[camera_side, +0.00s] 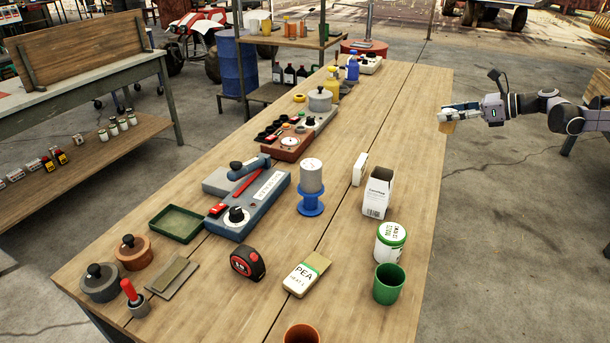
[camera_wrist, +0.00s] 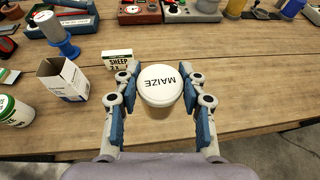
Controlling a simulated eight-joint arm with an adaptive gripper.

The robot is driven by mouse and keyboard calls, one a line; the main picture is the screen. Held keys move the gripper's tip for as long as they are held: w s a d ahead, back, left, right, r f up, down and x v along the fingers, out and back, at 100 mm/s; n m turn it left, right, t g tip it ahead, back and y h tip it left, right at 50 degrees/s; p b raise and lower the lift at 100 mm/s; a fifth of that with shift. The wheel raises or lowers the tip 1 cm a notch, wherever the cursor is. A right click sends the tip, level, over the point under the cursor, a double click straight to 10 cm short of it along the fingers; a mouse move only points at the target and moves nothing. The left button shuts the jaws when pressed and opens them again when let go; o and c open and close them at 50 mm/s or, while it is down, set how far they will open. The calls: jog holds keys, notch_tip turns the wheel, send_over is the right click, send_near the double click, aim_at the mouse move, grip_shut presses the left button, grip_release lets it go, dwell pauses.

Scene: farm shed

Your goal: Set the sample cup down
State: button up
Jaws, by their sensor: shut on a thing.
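The sample cup (camera_wrist: 160,90) has a white lid marked MAIZE and a tan body. My gripper (camera_wrist: 160,84) is shut on it, with a blue-grey finger on each side. In the side view my gripper (camera_side: 460,112) reaches in from the right, and the tan cup (camera_side: 447,126) hangs under it by the table's right edge. The cup looks upright and held above the table level. Its underside is hidden in the wrist view.
The wooden table (camera_side: 400,120) has bare wood near the cup. A SHEEP box (camera_wrist: 118,58), an open white carton (camera_side: 378,192), a green-lidded tub (camera_side: 390,243) and a green cup (camera_side: 388,284) stand along the right side. A blue spool (camera_side: 311,203) is further left.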

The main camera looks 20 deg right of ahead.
jog(key=d+f, duration=0.3)
jog(key=f, duration=0.2)
jog(key=shift+m+t+h, duration=0.3)
jog(key=w+a+f, duration=0.4)
jog(key=a, duration=0.1)
jog(key=w+a+f, duration=0.3)
jog(key=shift+a, duration=0.15)
jog(key=shift+f, duration=2.05)
jog(key=shift+f, duration=0.1)
jog(key=o, duration=1.3)
